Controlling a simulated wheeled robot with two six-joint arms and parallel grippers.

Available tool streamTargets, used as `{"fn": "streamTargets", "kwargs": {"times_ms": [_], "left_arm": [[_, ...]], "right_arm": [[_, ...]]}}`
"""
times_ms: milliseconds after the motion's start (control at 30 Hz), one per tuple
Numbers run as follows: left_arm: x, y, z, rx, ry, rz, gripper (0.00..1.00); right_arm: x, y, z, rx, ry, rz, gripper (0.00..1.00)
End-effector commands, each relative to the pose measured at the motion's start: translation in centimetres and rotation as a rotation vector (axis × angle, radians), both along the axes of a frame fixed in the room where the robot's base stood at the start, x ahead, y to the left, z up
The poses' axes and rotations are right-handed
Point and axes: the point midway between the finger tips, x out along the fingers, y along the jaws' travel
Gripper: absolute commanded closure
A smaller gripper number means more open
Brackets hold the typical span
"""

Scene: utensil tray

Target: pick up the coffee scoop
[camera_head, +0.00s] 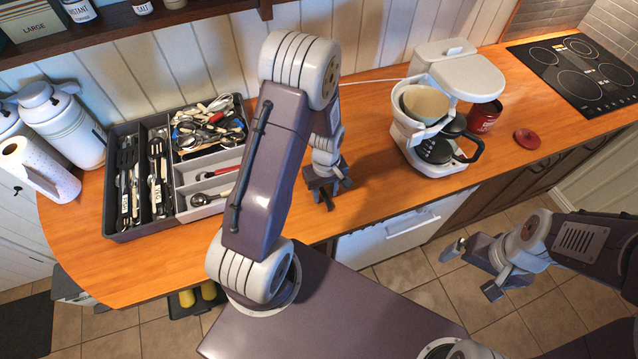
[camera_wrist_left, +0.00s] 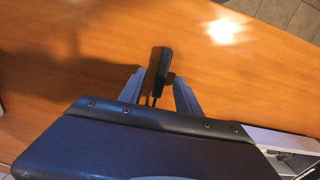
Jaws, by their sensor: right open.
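My left gripper (camera_head: 333,195) hangs low over the wooden counter, right of the utensil tray (camera_head: 108,203). In the left wrist view its two fingers (camera_wrist_left: 160,82) are apart, one on each side of a narrow black thing (camera_wrist_left: 158,62) with thin rods running back under the gripper. This may be the coffee scoop, but its bowl is not seen; I cannot tell whether the fingers touch it. My right gripper (camera_head: 473,270) is open and empty, away from the counter over the floor.
A coffee maker (camera_head: 470,80) stands right of my left gripper, with a red can (camera_head: 484,117) and a red lid (camera_head: 527,138) beside it. A cooktop (camera_head: 575,70) is at the far right. A paper roll (camera_head: 42,172) is at the left. The counter before the coffee maker is clear.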

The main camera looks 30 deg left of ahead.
Motion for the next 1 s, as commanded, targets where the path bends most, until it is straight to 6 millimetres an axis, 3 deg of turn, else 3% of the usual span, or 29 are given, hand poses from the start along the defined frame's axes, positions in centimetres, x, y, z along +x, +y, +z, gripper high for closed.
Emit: {"fn": "streamTargets", "kwargs": {"times_ms": [100,267,1000], "left_arm": [[0.01,0.00,0.03,0.000,0.000,0.000,0.60],[0.01,0.00,0.04,0.000,0.000,0.000,1.00],[0.01,0.00,0.05,0.000,0.000,0.000,1.00]], "right_arm": [[0.00,0.00,-0.02,0.000,0.000,0.000,0.00],[0.00,0.00,-0.02,0.000,0.000,0.000,0.00],[0.00,0.00,-0.02,0.000,0.000,0.000,0.00]]}}
